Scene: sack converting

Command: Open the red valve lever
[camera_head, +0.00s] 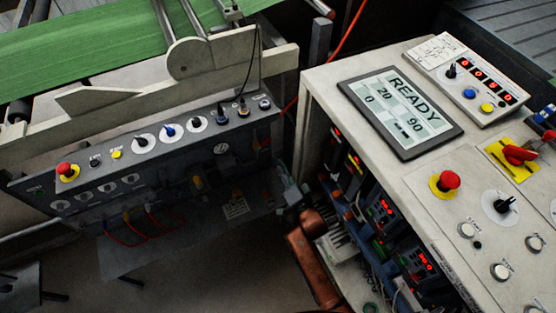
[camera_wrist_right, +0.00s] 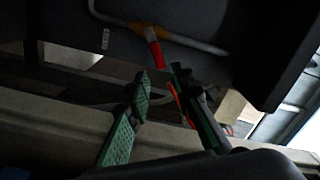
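In the right wrist view, a short red lever-like piece (camera_wrist_right: 154,54) hangs below a pale bent pipe, with an orange-yellow part beside it. I take it for the valve lever. My right gripper (camera_wrist_right: 162,76) has two green-padded fingers spread apart, with nothing clearly held between them. The red piece appears just beyond the gap between the fingertips; I cannot tell whether they touch. In the head view, my right gripper (camera_head: 288,191) is small and dark beside the grey control panel. I cannot make out the lever there. My left gripper is not in view.
A grey control panel (camera_head: 240,132) lies at left, below the green web (camera_head: 90,45). A pale console (camera_head: 330,85) with open electronics stands close right of my right arm. An orange-red cable (camera_wrist_right: 178,98) runs behind the fingers. Floor is clear at lower middle.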

